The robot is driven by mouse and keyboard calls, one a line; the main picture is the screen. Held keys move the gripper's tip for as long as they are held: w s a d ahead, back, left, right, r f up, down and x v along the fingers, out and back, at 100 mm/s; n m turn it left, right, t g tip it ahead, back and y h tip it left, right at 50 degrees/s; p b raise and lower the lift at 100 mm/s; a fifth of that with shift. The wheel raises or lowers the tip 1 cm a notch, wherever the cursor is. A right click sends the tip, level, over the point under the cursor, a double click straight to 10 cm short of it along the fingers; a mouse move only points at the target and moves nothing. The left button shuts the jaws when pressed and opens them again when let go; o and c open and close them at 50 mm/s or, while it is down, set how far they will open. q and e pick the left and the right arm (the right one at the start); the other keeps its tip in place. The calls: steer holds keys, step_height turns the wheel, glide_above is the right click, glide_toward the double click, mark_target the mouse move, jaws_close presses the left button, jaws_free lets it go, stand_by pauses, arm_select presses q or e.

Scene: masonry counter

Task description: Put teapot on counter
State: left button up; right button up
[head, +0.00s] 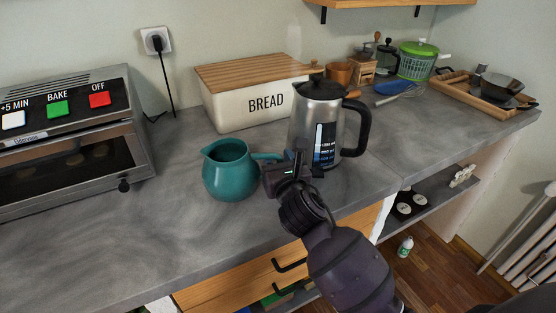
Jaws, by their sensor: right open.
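A teal, lidless jug-like pot (229,171), which I take for the teapot, stands upright on the grey counter (190,250). Its spout points left and its handle points right. My right gripper (283,165) is open at the outer end of the handle, on the pot's right side. I cannot tell whether the handle lies between the fingers, as the gripper covers part of it. My left gripper is not in view.
A steel kettle (301,124) with a black handle stands close behind my right gripper. A bread box (230,108) is behind the pot, and a toaster oven (70,145) is at the left. The counter's front left is clear.

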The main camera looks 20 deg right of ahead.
steer(key=s, duration=0.3)
steer(key=s+a, duration=0.1)
steer(key=s, duration=0.3)
steer(key=s+p, duration=0.1)
steer(key=s, duration=0.2)
steer(key=shift+s+a, duration=0.15)
steer(key=shift+a, duration=0.2)
steer(key=shift+s+a, duration=0.15)
steer(key=shift+s, duration=0.55)
